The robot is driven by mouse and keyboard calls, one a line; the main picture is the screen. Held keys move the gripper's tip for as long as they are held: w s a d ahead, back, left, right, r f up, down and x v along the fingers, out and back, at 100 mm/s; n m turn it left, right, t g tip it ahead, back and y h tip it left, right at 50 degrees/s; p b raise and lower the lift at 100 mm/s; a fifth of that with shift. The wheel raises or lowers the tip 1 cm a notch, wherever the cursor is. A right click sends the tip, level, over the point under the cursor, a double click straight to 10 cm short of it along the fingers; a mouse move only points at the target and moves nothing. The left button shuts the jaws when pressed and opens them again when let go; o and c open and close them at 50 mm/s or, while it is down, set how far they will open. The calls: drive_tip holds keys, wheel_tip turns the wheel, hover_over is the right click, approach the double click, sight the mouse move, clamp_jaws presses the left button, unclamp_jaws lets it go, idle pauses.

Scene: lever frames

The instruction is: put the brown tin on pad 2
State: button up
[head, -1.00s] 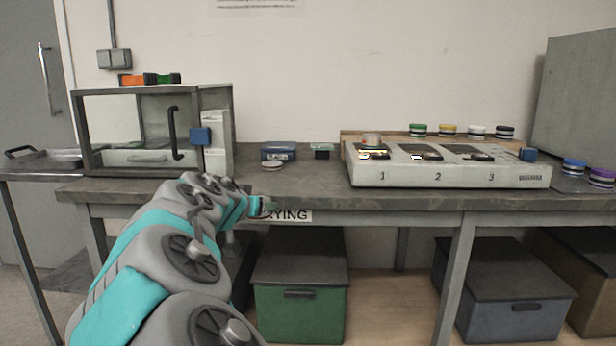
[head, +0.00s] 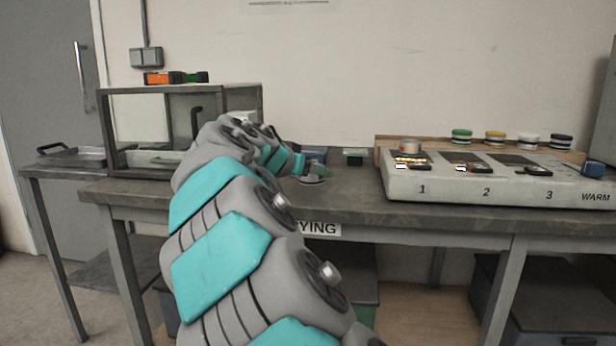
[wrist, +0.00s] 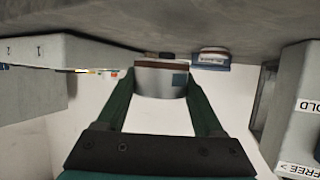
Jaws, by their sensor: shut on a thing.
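My gripper (wrist: 160,85) is shut on a silver tin with a brown band and a small blue-green label (wrist: 155,81), seen between the two dark green fingers in the wrist view. In the head view my gripper (head: 318,170) is at the bench top by a pale round shape, partly covered by my arm. I cannot tell whether the tin touches the bench. Pad 2 (head: 464,158) is the dark middle plate on the pale warming unit (head: 430,188) to the right. It looks empty.
A blue box (wrist: 210,58) stands just beyond the held tin. A small green-topped block (head: 354,157) sits between my gripper and the warming unit. Several coloured-lid tins (head: 495,138) line the shelf behind the unit. A glass-fronted cabinet (head: 108,135) stands left.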

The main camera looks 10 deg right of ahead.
drive_tip(key=p, duration=0.1)
hover_over(307, 188)
drive_tip(key=shift+f, duration=2.2)
drive_tip(key=shift+f, duration=0.1)
drive_tip(key=o, duration=1.4)
drive_tip(key=shift+o, duration=0.2)
